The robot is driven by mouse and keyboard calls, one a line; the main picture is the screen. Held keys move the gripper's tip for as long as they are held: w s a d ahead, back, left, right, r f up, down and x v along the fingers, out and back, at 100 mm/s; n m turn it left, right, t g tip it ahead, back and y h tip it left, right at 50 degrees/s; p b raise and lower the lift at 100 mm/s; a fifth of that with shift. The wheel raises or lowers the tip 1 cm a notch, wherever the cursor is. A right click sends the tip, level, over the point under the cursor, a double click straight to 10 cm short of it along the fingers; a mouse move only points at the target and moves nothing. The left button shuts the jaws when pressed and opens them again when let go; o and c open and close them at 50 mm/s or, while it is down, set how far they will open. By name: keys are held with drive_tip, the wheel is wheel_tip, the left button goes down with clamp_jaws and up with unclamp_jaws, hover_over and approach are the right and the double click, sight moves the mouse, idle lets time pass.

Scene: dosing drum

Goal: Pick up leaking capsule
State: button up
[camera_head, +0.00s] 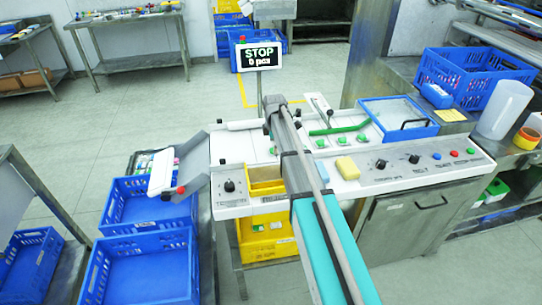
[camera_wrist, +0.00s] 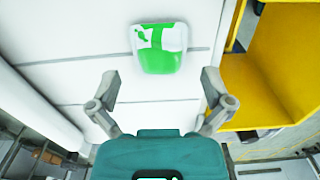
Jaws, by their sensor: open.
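A green-and-white capsule (camera_wrist: 160,47) with rounded corners and uneven green patches lies on a white panelled surface (camera_wrist: 55,75) in the wrist view. My gripper (camera_wrist: 160,77) is open and empty, its fingers spread wide. The capsule lies ahead of the fingertips, roughly centred between them and clear of both.
A yellow bin (camera_wrist: 250,75) stands close to my right finger. The head view shows the white control panel (camera_head: 420,165) with knobs, a yellow sponge (camera_head: 347,168), a STOP display (camera_head: 258,56) and blue crates (camera_head: 150,275) at lower left.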

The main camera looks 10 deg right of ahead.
drive_tip(key=shift+f+b, duration=0.4)
drive_tip(key=shift+f, duration=0.25)
drive_tip(key=c, duration=0.9)
